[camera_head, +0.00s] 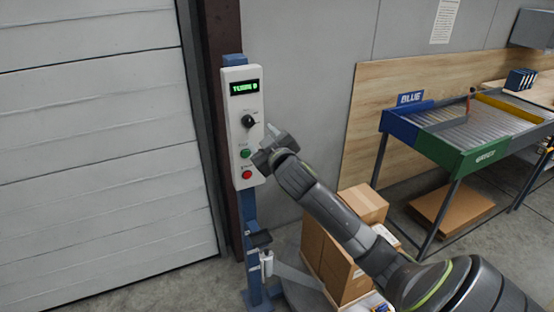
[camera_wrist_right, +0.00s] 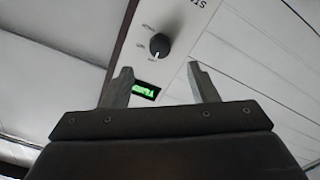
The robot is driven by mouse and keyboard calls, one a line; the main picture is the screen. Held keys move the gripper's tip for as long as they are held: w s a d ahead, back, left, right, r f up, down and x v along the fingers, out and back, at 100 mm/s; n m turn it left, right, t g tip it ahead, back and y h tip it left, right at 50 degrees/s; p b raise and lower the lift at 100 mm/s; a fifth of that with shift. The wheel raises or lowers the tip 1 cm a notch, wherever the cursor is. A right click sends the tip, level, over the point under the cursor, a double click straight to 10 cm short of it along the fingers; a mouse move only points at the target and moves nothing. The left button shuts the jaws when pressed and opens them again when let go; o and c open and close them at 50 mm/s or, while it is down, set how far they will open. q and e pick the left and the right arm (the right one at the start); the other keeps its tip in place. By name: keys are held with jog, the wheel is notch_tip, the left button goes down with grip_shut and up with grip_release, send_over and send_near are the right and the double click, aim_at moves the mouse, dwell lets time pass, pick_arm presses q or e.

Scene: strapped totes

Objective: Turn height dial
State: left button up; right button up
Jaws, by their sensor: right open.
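The height dial (camera_head: 248,121) is a black round knob on a white control panel (camera_head: 235,140), below a green-lit display (camera_head: 244,87). My right gripper (camera_head: 266,142) is in front of the panel, below and right of the dial, and apart from it. In the right wrist view the dial (camera_wrist_right: 159,46) shows a light pointer mark and has printed marks around it. It lies beyond the open, empty fingers (camera_wrist_right: 162,80), and the display (camera_wrist_right: 146,90) shows between them. My left gripper is not in view.
A green button (camera_head: 245,154) and a red button (camera_head: 247,174) sit below the dial. The panel is on a blue post (camera_head: 251,210) beside a white shutter door (camera_head: 95,130). Cardboard boxes (camera_head: 335,250) stand under my right arm. A roller table (camera_head: 450,150) is at right.

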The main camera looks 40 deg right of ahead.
jog(key=b+v, duration=0.1)
jog(key=v, duration=0.8)
jog(key=shift+b, duration=0.3)
